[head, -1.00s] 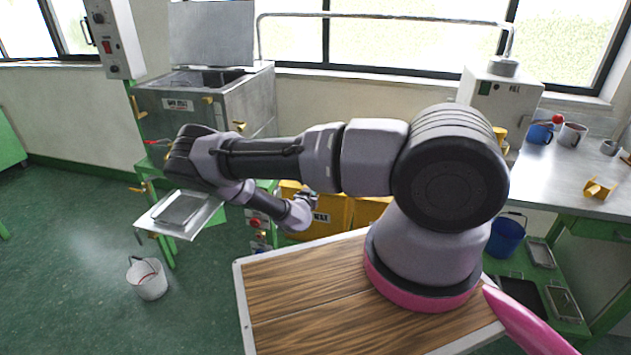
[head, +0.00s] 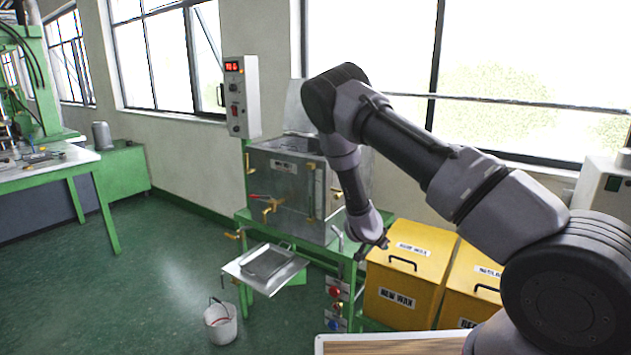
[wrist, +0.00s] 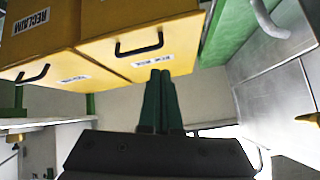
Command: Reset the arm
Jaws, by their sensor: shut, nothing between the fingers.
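My gripper (wrist: 160,75) shows in the wrist view with its two dark green fingers together and nothing between them. In the head view my arm is bent, with the elbow raised and the forearm hanging down. The gripper end (head: 380,242) there is small, just left of the yellow new wax bin (head: 408,275) and right of the steel wax tank (head: 285,185).
A second yellow bin (head: 470,290) stands right of the first. A metal tray (head: 250,277) juts out below the tank, with a white bucket (head: 221,325) on the floor. The green floor (head: 150,260) at left is clear.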

